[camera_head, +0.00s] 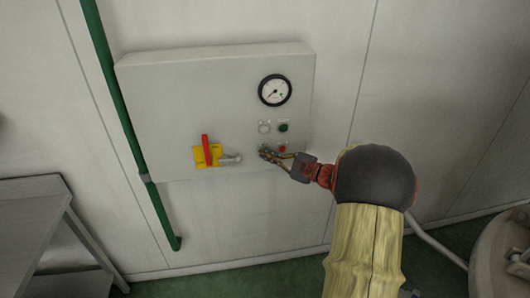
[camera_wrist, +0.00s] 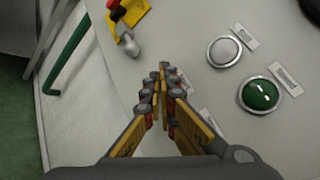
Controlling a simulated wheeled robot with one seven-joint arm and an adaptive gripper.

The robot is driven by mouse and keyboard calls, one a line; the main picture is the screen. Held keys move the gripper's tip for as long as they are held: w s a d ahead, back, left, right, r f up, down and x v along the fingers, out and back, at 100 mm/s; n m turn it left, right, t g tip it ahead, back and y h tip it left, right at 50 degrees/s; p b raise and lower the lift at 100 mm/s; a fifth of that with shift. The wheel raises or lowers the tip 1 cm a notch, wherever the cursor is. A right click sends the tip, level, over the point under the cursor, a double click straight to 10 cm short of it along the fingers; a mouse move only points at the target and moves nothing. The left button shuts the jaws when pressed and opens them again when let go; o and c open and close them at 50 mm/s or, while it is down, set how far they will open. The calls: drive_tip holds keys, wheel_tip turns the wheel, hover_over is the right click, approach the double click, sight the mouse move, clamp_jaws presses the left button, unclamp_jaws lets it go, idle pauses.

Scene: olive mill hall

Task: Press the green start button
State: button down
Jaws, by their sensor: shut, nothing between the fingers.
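The green start button (camera_head: 283,127) sits on the right part of a grey control box, below a round gauge. In the wrist view the green button (camera_wrist: 261,95) is at the right, round and glossy in a metal ring, with a small label beside it. My gripper (camera_head: 265,152) is shut and empty in front of the lower part of the box, below and left of the green button. In the wrist view my gripper (camera_wrist: 162,68) points up the middle, left of the green button and apart from it.
A white button (camera_head: 264,128) is left of the green one, and a red button (camera_head: 282,149) is below it. A red handle on a yellow plate (camera_head: 199,155) is at the box's lower left. A dial gauge (camera_head: 275,90) is above. A green pipe (camera_head: 122,110) runs down the left.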

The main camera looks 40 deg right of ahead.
drive_tip(key=shift+s+a, duration=0.3)
drive_tip(key=shift+s, duration=0.2)
drive_tip(key=s+a, duration=0.1)
drive_tip(key=s, duration=0.1)
drive_tip(key=s+a, duration=0.1)
drive_tip(key=s, duration=0.1)
drive_tip(key=shift+s+a, duration=0.1)
drive_tip(key=shift+a, duration=0.2)
idle(0.9)
